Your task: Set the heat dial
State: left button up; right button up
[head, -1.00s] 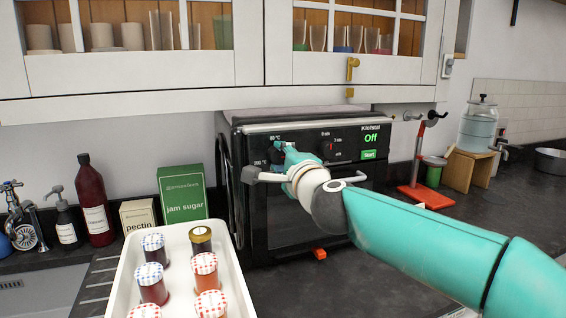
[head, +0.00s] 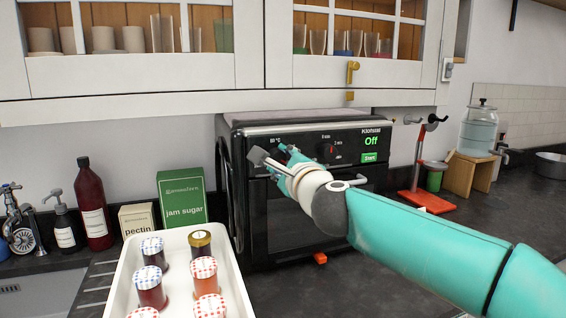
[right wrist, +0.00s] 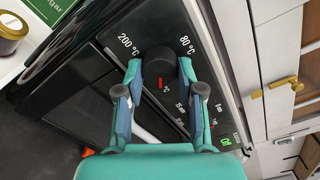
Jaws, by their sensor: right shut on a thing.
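The black heat dial (right wrist: 160,66) is on the front panel of the black oven (head: 285,232), between printed 80 °C and 200 °C labels. A small red mark shows at its lower edge in the right wrist view. My right gripper (right wrist: 159,70) is shut on the dial, with one fingertip on each side. In the head view the right gripper (head: 279,157) is at the panel's left part and mostly hides the dial. The oven display (head: 371,141) reads "Off", above a green Start button (head: 369,157). My left gripper is not in view.
A second dial (head: 327,152), with minute labels, sits right of the gripper. A white tray (head: 120,290) of lidded jars stands at the front left, near a jam sugar box (head: 184,200). A red stand (head: 425,198) is right of the oven. Cabinets hang above.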

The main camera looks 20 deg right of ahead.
jog(key=shift+w+f, duration=0.1)
jog(key=shift+f, duration=0.3)
jog(key=o, duration=1.1)
jog(key=shift+d, duration=0.15)
jog(key=shift+o, duration=0.2)
jog(key=shift+r, duration=0.15)
jog(key=shift+s+r, duration=0.1)
jog(key=shift+s, duration=0.55)
jog(key=s, duration=1)
jog(key=shift+s, duration=0.4)
jog(key=shift+d, duration=0.1)
